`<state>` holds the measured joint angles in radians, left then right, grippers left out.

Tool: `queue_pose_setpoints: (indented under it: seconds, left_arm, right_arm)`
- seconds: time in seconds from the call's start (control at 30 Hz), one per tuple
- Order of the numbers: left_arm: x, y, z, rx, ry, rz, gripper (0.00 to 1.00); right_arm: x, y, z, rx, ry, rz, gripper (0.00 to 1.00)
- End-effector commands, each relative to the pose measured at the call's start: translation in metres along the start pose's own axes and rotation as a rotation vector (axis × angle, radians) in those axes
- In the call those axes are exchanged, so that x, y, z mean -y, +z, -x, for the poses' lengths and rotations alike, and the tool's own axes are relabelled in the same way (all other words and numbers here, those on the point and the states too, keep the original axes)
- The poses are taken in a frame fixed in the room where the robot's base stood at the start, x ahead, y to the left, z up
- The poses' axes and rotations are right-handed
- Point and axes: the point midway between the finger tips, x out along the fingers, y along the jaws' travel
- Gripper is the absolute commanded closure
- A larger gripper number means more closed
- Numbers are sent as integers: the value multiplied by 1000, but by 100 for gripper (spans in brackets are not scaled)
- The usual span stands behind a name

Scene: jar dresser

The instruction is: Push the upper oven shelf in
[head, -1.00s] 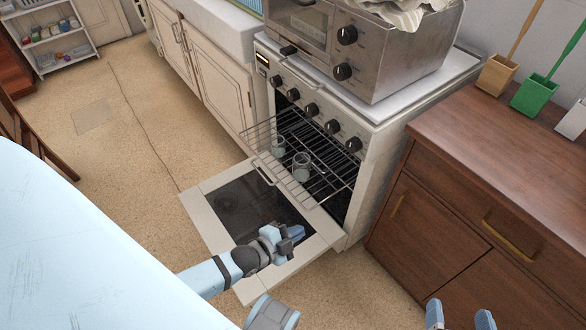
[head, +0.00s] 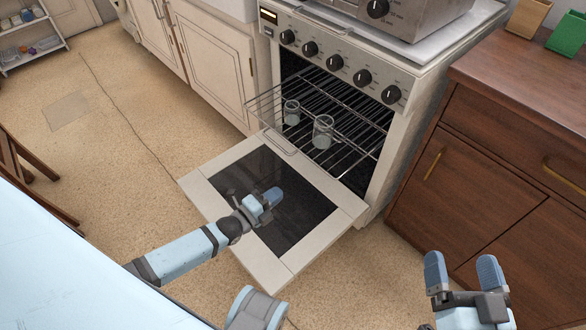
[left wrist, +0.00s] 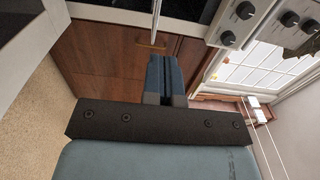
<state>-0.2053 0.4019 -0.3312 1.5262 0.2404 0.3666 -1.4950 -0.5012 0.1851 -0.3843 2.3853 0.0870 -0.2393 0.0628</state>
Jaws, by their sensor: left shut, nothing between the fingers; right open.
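The upper oven shelf (head: 345,150) is a wire rack that sticks out of the open oven (head: 340,75) over the lowered door (head: 207,200). Two glass jars, a left one (head: 291,113) and a right one (head: 323,132), stand on it. My left gripper (head: 270,198) is over the door's dark glass, in front of the shelf and apart from it. Its fingers are shut and empty, and they also show in the left wrist view (left wrist: 165,75). My right gripper (head: 463,272) is open and empty, in front of the brown dresser.
The brown wooden dresser (head: 490,190) stands right of the oven, and cream cabinets (head: 205,55) stand left of it. A metal appliance (head: 440,12) sits on the stove top. The floor (head: 110,130) left of the door is clear.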

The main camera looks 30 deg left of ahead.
Motion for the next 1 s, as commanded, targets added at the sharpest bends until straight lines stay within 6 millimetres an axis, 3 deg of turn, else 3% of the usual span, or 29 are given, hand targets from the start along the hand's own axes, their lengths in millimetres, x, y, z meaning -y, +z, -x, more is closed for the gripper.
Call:
queue_pose_setpoints:
  seconds: [0.17, 0.3, 0.6, 0.8, 1.0]
  left_arm:
    - [-2, 0, -24, 0, -3, -1, 100]
    - [-2, 0, -54, 0, -3, 0, 100]
    - [-3, 0, -113, 0, -2, 1, 100]
    - [-1, 0, -133, 0, 0, 0, 100]
    - [0, 0, -137, 0, 1, 1, 100]
  right_arm:
    - [5, -8, -1, -56, -23, -9, 10]
    - [12, -20, -2, -132, -53, -21, 10]
    - [11, 2, -4, -70, -68, -30, 10]
    - [10, 13, -4, -25, -71, -32, 10]
    - [10, 15, -5, -12, -72, -32, 10]
